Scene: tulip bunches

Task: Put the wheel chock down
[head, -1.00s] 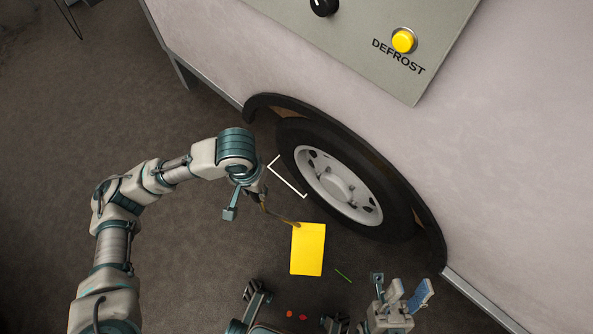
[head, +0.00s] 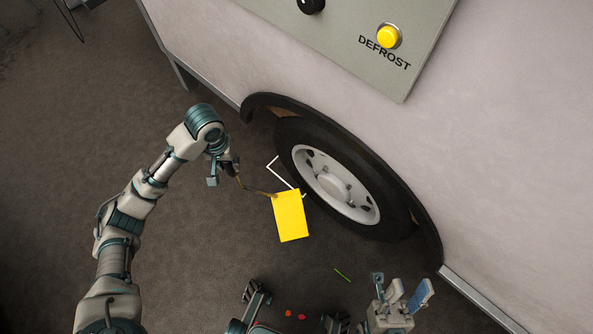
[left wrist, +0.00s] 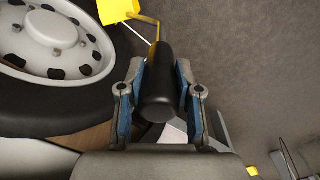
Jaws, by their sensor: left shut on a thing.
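The yellow wheel chock (head: 290,217) shows in the head view beside the tyre, over part of the white corner marking (head: 282,174). A thin handle runs from it up to my left gripper (head: 225,172). In the left wrist view my left gripper (left wrist: 160,95) is shut on the thick black grip of the handle (left wrist: 158,80), and part of the chock (left wrist: 118,10) shows at the top. I cannot tell whether the chock touches the floor. My right gripper (head: 402,292) is at the lower right of the head view; its opening is unclear.
The wheel (head: 338,185) sits in a dark arch of the pale vehicle body (head: 490,180). A panel with a yellow DEFROST button (head: 388,37) is above. A small green stick (head: 343,275) and red bits (head: 289,313) lie on the floor.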

